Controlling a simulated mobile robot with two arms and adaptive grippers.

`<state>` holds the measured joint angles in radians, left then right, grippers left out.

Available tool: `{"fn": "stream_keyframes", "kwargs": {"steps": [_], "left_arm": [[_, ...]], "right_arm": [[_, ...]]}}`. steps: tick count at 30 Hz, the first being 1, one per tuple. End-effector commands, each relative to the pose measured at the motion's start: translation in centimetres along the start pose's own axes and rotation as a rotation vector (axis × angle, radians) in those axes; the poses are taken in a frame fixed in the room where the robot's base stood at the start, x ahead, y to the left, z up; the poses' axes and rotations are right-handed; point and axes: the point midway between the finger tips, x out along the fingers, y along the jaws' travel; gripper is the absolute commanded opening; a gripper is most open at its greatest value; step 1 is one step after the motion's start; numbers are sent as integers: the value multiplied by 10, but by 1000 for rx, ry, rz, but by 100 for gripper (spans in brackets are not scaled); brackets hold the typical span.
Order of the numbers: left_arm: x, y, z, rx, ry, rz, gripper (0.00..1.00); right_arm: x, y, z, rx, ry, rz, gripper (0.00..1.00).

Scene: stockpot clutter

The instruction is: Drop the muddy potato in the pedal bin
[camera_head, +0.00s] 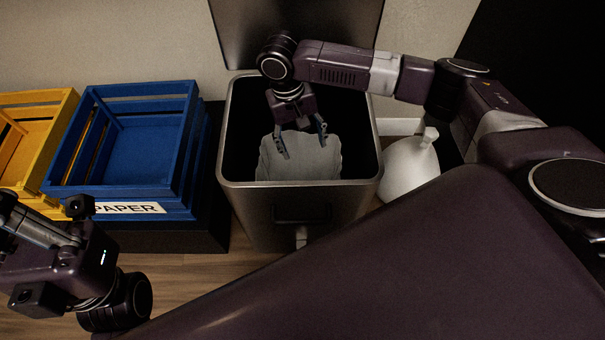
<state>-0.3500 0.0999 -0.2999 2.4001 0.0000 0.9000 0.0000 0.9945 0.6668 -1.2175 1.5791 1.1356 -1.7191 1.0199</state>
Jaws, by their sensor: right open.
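The pedal bin (300,205) is a dark metal box with a rounded rim, and its lid (235,35) stands raised behind it. A pale liner (300,160) shows inside. My right gripper (302,148) is over the bin's mouth, pointing down, with its fingers apart and nothing between them. No muddy potato is visible; the lower inside of the bin is hidden from view.
A blue slatted crate (190,150) labelled PAPER stands left of the bin, with a yellow crate (30,98) beyond it. A white tied bag (410,170) sits right of the bin. Some wooden floor (200,275) is clear in front.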

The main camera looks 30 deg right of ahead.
Motion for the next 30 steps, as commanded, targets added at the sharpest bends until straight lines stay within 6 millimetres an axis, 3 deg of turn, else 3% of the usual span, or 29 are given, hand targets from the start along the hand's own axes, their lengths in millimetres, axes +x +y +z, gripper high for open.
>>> {"fn": "stream_keyframes", "kwargs": {"steps": [6,12,30], "left_arm": [[0,0,0,0,0,0,0],[0,0,0,0,0,0,0],[0,0,0,0,-1,0,0]], "right_arm": [[-49,-1,-1,0,3,-2,62],[-77,-1,0,0,1,-1,62],[-85,0,0,0,-1,0,62]]}}
